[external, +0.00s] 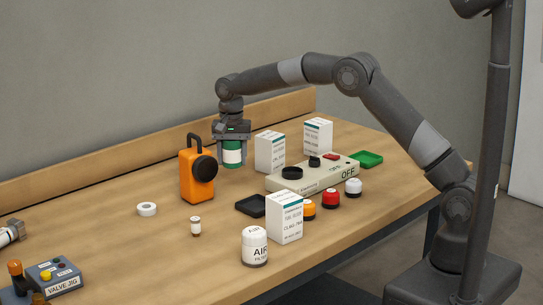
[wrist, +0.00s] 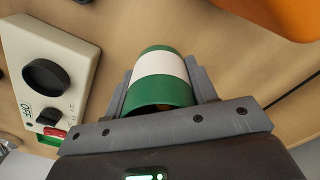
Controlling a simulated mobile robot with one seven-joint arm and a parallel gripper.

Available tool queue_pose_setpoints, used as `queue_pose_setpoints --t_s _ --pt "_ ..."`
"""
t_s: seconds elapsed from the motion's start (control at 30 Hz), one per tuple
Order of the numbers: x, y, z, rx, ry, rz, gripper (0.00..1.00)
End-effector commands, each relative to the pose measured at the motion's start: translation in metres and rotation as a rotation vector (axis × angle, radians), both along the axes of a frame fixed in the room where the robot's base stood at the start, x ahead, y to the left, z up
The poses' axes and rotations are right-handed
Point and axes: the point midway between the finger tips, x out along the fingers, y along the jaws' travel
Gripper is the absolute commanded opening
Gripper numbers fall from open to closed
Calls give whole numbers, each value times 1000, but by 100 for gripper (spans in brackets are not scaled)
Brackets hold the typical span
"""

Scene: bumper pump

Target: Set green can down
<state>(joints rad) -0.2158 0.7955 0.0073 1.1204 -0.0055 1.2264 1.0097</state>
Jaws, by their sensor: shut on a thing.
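A green can (external: 232,154) with a white band is between the fingers of my gripper (external: 232,140), beside the orange device. In the wrist view the green can (wrist: 160,82) lies between both grey fingers of my gripper (wrist: 162,90), which is shut on it. The can looks upright in the external view. I cannot tell whether its bottom touches the table or hangs just above it.
An orange device (external: 197,175) stands left of the can. White boxes (external: 270,152) and a beige control panel (external: 310,178) marked OFF are to the right. A black tray (external: 251,206), a white jar (external: 255,247) and a tape roll (external: 147,209) are in front. Bare table lies behind the can.

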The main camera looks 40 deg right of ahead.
Motion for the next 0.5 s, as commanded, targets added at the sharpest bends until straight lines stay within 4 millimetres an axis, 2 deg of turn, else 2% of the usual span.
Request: queue_pose_setpoints --t_s 0.03,0.27,0.5 --pt "0 0 -8 0 1 0 25" --pt "0 0 -29 0 1 0 25" --pt "0 0 -64 0 1 1 25"
